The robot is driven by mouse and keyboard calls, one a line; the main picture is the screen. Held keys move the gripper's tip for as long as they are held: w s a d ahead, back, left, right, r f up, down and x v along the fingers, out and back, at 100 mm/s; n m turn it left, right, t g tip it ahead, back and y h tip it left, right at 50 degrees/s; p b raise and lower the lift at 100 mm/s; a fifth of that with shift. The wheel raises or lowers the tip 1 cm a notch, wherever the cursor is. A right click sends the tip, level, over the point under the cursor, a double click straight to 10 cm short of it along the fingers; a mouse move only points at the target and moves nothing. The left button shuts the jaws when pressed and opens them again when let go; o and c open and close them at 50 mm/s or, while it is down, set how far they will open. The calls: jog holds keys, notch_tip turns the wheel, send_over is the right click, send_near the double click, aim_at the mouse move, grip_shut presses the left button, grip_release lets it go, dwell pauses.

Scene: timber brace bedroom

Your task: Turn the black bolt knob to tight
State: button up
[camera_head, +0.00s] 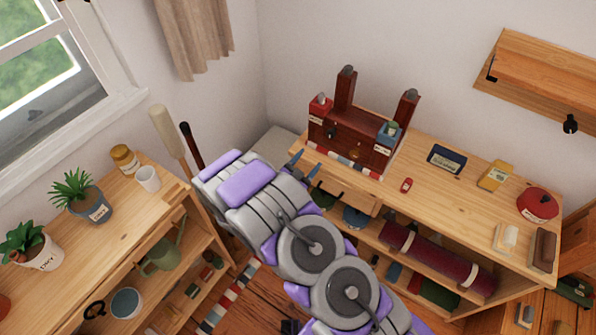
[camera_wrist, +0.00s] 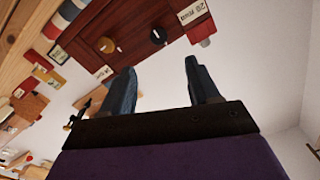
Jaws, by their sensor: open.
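A dark red-brown timber brace (camera_head: 360,126) with two upright posts stands on the wooden bench. Its front has a black knob (camera_head: 331,130) on the red-block side; this knob also shows in the wrist view (camera_wrist: 158,36). A brass-coloured knob (camera_wrist: 108,45) sits beside it. My gripper (camera_head: 307,166) is in front of the bench's near left edge, below the brace. In the wrist view my gripper (camera_wrist: 162,82) is open and empty, with its two fingers pointing toward the brace and apart from the black knob. I cannot read the knob's setting.
A red labelled block (camera_head: 320,107) and a blue one (camera_head: 389,133) flank the brace. A striped strip (camera_head: 343,160) lies along its front. A small red item (camera_head: 406,185) lies on the bench (camera_head: 445,200). A plant shelf (camera_head: 120,215) stands at left.

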jog(key=shift+v, duration=2.4)
jog(key=w+a+r+n+g+y, duration=0.1)
jog(key=w+a+r+g+y, duration=0.3)
jog(key=y, duration=0.3)
jog(key=s+a+r+n+g+y, duration=0.2)
jog(key=s+r+n+g+y, duration=0.25)
jog(key=s+r+y, duration=0.35)
jog(key=s+d+r+n+g+h, duration=0.1)
jog(key=s+d, duration=0.4)
jog(key=s, duration=0.6)
jog(key=s+d+r+n+g+h, duration=0.2)
jog(key=s+d+r, duration=0.4)
jog(key=s, duration=0.5)
jog(key=s+d+r+n+g+h, duration=0.1)
jog(key=s+d+r+n+g, duration=0.2)
jog(key=s, duration=0.8)
jog(key=d+g, duration=0.2)
jog(key=d, duration=0.1)
jog(key=shift+s+r, duration=0.2)
jog(key=shift+r, duration=0.05)
